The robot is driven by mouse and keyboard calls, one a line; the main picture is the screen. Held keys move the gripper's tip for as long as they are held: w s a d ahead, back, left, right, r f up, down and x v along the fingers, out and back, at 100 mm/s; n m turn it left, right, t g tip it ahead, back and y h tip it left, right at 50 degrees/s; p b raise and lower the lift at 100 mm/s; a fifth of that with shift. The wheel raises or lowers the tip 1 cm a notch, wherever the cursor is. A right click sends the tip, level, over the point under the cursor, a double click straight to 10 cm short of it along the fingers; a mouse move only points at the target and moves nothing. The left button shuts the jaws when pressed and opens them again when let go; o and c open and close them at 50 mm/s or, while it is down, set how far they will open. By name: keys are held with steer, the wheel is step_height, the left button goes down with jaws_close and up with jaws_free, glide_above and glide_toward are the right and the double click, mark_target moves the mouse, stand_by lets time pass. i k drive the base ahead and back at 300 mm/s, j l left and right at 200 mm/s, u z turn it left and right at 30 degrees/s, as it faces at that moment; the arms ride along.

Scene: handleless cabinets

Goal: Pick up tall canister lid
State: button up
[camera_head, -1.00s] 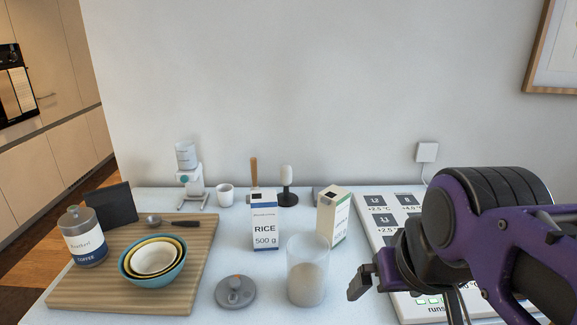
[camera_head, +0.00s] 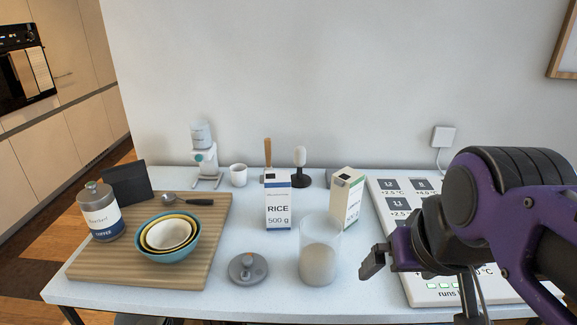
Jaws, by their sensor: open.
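A round grey lid (camera_head: 248,268) with a raised knob and a small orange mark lies flat on the white table, left of the tall canister. The tall clear canister (camera_head: 319,252) stands upright and uncovered, partly filled with pale contents. My gripper (camera_head: 376,262) is at the right, beside the canister and apart from it, with the lid farther left. It is open and holds nothing that I can see. Its second finger is mostly hidden by the arm.
A rice box (camera_head: 278,203) and a second carton (camera_head: 347,198) stand behind the canister. A wooden board (camera_head: 105,262) at the left bears nested bowls (camera_head: 167,238) and a coffee jar (camera_head: 101,212). A white panel (camera_head: 388,188) lies at the right, partly under my arm.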

mark_target(257, 264)
steer(key=j, duration=0.85)
steer(key=k+j, duration=0.1)
steer(key=j, duration=0.75)
steer(key=k+l+z, duration=0.1)
steer(key=z, duration=0.2)
steer(key=j+u, duration=0.3)
steer(key=i+l, duration=0.05)
steer(key=l, duration=0.1)
